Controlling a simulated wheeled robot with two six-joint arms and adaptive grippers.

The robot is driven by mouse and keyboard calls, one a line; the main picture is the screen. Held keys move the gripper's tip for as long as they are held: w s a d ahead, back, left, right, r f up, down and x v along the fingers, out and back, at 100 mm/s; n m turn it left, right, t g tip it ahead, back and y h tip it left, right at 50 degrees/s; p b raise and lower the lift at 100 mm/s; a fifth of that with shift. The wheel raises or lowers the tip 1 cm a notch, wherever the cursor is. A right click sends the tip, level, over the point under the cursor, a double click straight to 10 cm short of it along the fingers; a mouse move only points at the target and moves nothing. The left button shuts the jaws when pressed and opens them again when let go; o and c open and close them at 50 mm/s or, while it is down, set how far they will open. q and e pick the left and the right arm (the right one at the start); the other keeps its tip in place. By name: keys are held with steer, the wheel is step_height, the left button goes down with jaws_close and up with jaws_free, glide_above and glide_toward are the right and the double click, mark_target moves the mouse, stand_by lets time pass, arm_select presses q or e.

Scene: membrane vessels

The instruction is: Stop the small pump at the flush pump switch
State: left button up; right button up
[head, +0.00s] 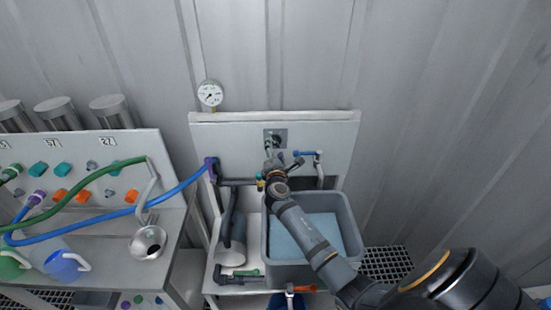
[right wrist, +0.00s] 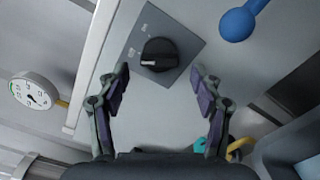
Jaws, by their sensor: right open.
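The flush pump switch is a black rotary knob (right wrist: 159,55) on a grey plate (right wrist: 186,33) fixed to a pale panel. In the right wrist view the knob shows a light pointer line on its face. In the head view the switch plate (head: 280,135) is on the upright panel above the basin, partly covered by my right gripper (head: 273,150). My right gripper also shows in the right wrist view (right wrist: 160,88), open, with its fingers apart either side below the knob and nothing between them. My left gripper does not show.
A grey basin (head: 352,232) of bluish water stands below the panel. A blue-handled valve (head: 305,154) is right of the switch. A pressure gauge (head: 210,94) is up left. A panel with coloured valves and hoses (head: 95,150) stands at left.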

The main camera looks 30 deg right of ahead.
steer(key=v, duration=1)
steer(key=shift+s+a, duration=0.1)
